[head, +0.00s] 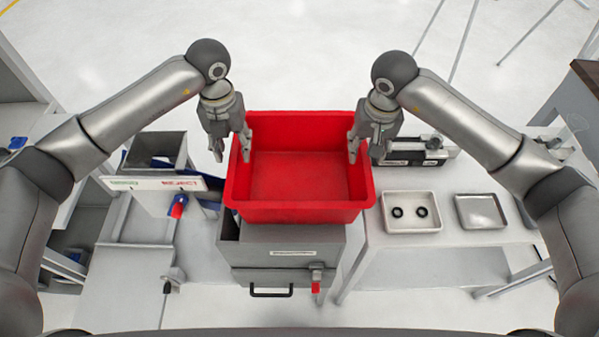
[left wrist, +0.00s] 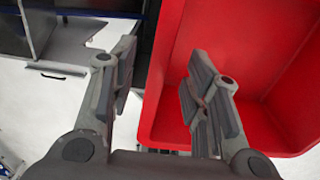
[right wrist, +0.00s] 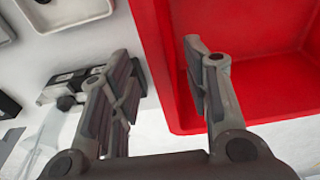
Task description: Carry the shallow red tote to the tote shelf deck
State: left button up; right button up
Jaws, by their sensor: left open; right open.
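The shallow red tote (head: 297,213) sits in the middle of the head view, above a grey cabinet, and looks empty. My left gripper (head: 231,150) is open at the tote's left wall. In the left wrist view one finger of the left gripper (left wrist: 160,95) is over the inside of the red tote (left wrist: 170,128) and the other is outside. My right gripper (head: 364,146) is open at the right wall. In the right wrist view the right gripper (right wrist: 158,95) also has one finger inside the tote (right wrist: 255,30) and one outside. I cannot identify the tote shelf deck.
The grey cabinet (head: 290,258) has a black handle and a red lock. A reject bin (head: 160,187) stands left.

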aim_at(234, 153)
pick_arm(q)
jog(key=shift+f, duration=1.65)
pick_arm(e)
jog(key=shift+w+f, duration=0.2)
jog(key=shift+f, duration=1.35)
pick_arm(q)
grip_shut()
pick_arm(e)
grip_shut()
pick_arm(q)
jog(key=shift+w+r, duration=0.1)
